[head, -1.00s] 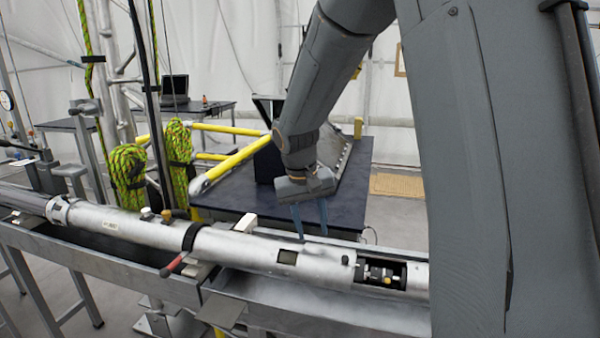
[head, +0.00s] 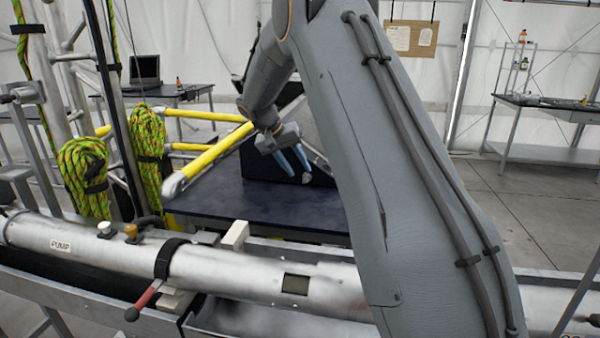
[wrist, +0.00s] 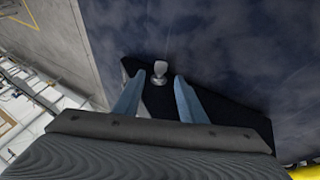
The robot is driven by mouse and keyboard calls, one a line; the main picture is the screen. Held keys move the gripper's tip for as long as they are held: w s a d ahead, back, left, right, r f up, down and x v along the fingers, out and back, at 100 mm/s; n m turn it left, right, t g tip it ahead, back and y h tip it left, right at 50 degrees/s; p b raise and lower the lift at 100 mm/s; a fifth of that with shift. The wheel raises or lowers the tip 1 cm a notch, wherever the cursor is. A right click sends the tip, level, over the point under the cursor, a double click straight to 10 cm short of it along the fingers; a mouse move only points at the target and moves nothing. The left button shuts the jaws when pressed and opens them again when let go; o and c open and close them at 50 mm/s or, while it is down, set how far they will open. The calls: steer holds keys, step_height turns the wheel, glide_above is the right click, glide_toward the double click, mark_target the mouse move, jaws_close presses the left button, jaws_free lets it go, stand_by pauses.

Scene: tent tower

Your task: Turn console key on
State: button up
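A small silver key (wrist: 160,69) sticks out of a dark console face (wrist: 235,118) in the wrist view. My gripper (wrist: 157,88) is open, with one blue-grey finger on each side of the key and a visible gap to both. The key's head shows slightly beyond the fingertips; I cannot tell its exact depth. In the head view, my gripper (head: 297,176) is in front of the black console (head: 258,168), which stands on a dark table. My arm hides part of the console, and the key cannot be made out there.
The dark table top (head: 235,203) is mostly bare left of the console. A yellow rail (head: 215,158) runs close to the left of my gripper. A long silver pump tube (head: 215,268) lies across the front. Coiled green ropes (head: 82,180) hang at left.

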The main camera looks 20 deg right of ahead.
mark_target(306, 180)
steer(key=shift+p+x, duration=0.45)
steer(key=shift+x, duration=1.45)
jaws_close()
steer(key=shift+s+d+r+m+t+y, duration=0.1)
steer(key=shift+s+d+m+t+y, duration=0.25)
steer(key=shift+t+y, duration=0.5)
steer(key=shift+d+t+y, duration=0.15)
steer(key=shift+t+y, duration=0.2)
steer(key=shift+y, duration=0.6)
jaws_free()
steer(key=shift+r, duration=0.1)
